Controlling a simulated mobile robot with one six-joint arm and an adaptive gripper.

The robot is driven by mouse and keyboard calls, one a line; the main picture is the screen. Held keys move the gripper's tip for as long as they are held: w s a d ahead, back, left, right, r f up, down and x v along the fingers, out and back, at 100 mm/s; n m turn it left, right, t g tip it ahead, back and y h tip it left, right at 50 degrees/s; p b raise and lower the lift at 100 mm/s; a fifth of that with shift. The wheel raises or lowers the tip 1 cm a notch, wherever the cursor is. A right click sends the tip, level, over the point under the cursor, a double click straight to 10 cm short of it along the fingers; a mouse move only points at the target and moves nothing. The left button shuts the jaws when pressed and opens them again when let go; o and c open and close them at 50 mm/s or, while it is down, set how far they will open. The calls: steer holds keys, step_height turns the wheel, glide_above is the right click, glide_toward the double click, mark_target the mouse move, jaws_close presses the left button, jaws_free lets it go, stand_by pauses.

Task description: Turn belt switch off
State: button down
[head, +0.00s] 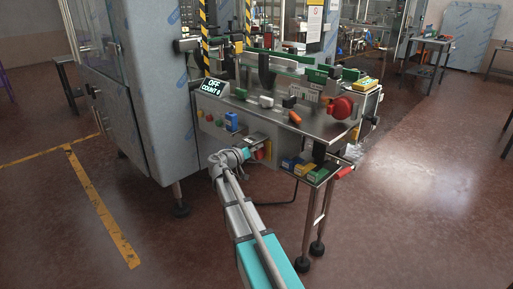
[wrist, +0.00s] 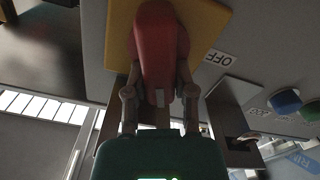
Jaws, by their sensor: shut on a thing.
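The belt switch is a red handle (wrist: 158,45) on a yellow plate (wrist: 211,22), fixed to the grey machine front. In the wrist view my gripper (wrist: 158,88) has one finger on each side of the handle and is shut on it. A label reading OFF (wrist: 221,57) is beside the plate, to the right. In the head view my gripper (head: 246,154) is at the machine's front panel, against the red and yellow switch (head: 265,150), which is partly hidden. The handle's pivot is not clear.
The display (head: 214,88) on the machine reads OFF and a count. Coloured buttons (head: 209,118) are left of the switch. Small boxes (head: 300,167) sit on a shelf to the right. A table leg (head: 322,215) stands right of my arm. The floor at left is open.

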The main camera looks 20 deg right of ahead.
steer(key=n, duration=0.3)
steer(key=shift+w+a+f+n, duration=0.1)
steer(key=shift+w+f+n, duration=0.1)
steer(key=shift+w+n, duration=0.15)
steer(key=n, duration=0.3)
steer(key=shift+w+a+f+n+b, duration=0.1)
steer(key=shift+f+n+b, duration=0.15)
steer(key=shift+n+b, duration=0.15)
steer(key=n, duration=0.6)
steer(key=shift+w+f+b, duration=0.1)
steer(key=shift+f+b, duration=0.3)
steer(key=shift+c, duration=2.2)
jaws_free()
steer(key=v, duration=1.2)
